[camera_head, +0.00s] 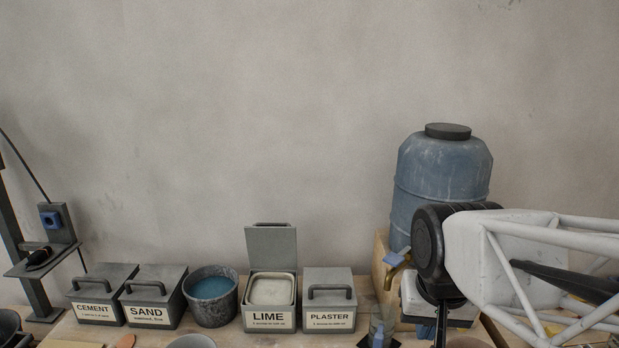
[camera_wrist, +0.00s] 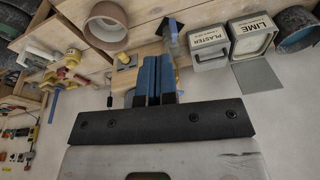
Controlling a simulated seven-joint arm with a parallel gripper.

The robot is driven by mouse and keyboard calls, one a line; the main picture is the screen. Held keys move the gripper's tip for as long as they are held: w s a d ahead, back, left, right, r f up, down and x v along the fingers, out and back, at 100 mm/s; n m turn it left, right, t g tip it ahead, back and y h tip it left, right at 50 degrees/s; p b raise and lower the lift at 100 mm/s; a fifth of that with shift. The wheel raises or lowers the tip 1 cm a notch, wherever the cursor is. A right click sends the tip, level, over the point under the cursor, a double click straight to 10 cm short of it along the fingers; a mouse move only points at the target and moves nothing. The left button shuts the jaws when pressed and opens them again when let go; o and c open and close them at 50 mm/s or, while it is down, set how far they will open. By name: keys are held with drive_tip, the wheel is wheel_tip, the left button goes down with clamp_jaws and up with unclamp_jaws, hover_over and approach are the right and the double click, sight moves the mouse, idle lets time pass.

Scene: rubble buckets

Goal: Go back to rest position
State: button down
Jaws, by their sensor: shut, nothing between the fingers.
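My gripper (camera_wrist: 159,66) shows in the wrist view with its two blue fingers close together, shut and empty. In the head view my arm comes in from the right, in front of the blue barrel, and its black wrist points down; the fingertips are not clear there. The lime box (camera_head: 268,319) has its lid raised and pale powder inside; it also shows in the wrist view (camera_wrist: 250,44). The plaster box (camera_head: 328,298) beside it is closed and shows in the wrist view (camera_wrist: 208,49).
Closed cement (camera_head: 102,295) and sand (camera_head: 153,297) boxes and a bucket of blue liquid (camera_head: 211,296) line the bench. A blue barrel (camera_head: 440,170) with a tap stands at right. A round pot (camera_wrist: 106,27) and several small tools are near my gripper. The wall above is clear.

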drive_tip(key=shift+n, duration=0.8)
drive_tip(key=s+f, duration=0.1)
drive_tip(key=s, duration=0.2)
drive_tip(key=s+d+f, duration=0.1)
drive_tip(key=s, duration=0.1)
drive_tip(key=shift+s+f, duration=0.1)
drive_tip(key=shift+f, duration=0.25)
